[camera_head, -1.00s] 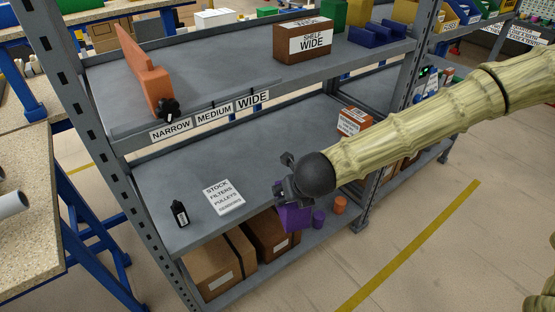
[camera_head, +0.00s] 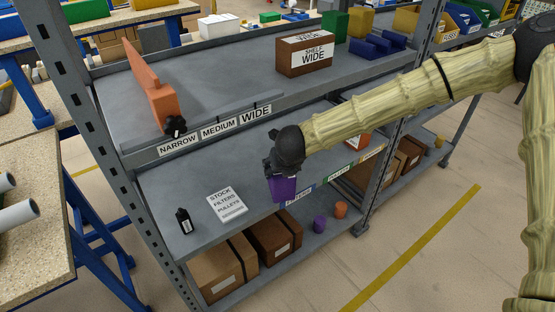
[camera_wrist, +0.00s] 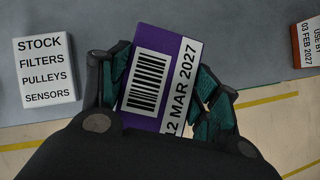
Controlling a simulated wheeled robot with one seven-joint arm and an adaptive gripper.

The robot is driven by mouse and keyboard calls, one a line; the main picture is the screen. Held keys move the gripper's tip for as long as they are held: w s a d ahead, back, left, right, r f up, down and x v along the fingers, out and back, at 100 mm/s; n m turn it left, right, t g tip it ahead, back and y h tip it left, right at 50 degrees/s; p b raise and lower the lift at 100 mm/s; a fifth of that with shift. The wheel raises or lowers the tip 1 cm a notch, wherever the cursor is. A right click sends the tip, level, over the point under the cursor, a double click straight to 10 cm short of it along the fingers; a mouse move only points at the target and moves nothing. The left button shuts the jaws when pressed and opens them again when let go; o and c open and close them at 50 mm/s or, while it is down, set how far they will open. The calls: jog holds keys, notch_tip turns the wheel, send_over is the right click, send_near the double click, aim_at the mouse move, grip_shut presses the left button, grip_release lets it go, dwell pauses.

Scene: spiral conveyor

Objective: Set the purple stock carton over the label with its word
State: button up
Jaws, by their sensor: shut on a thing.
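My gripper (camera_head: 279,172) is shut on the purple stock carton (camera_head: 284,190), near the front edge of the middle shelf (camera_head: 160,195). In the wrist view the purple carton (camera_wrist: 144,112) sits tilted between both fingers, showing a barcode and "12 MAR 2027". I cannot tell whether it touches the shelf. Coloured labels run along that shelf's front edge to the right: a blue one (camera_head: 299,193), a green one (camera_head: 338,173) and a yellow one (camera_head: 371,153). Their words are too small to read surely. The carton and gripper may hide part of the strip.
A white card (camera_head: 226,204) reading STOCK, FILTERS, PULLEYS, SENSORS lies left of the carton, with a small black bottle (camera_head: 184,221) beside it. An orange-brown box (camera_head: 357,142) stands to the right, partly behind my arm. The upper shelf (camera_head: 230,80) overhangs the space.

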jog(key=shift+w+a+r, duration=0.1)
jog(key=shift+w, duration=0.4)
jog(key=w, duration=0.1)
jog(key=w+a+p, duration=0.1)
jog(key=w, duration=0.1)
jog(key=shift+w, duration=0.3)
jog(key=shift+s+f, duration=0.1)
jog(key=shift+f, duration=0.45)
jog(key=shift+d+f, duration=0.15)
jog(key=shift+f, duration=0.1)
jog(key=o, duration=1.2)
jog(key=shift+f, duration=0.1)
jog(key=shift+b+v, duration=0.4)
jog(key=shift+v, duration=3.45)
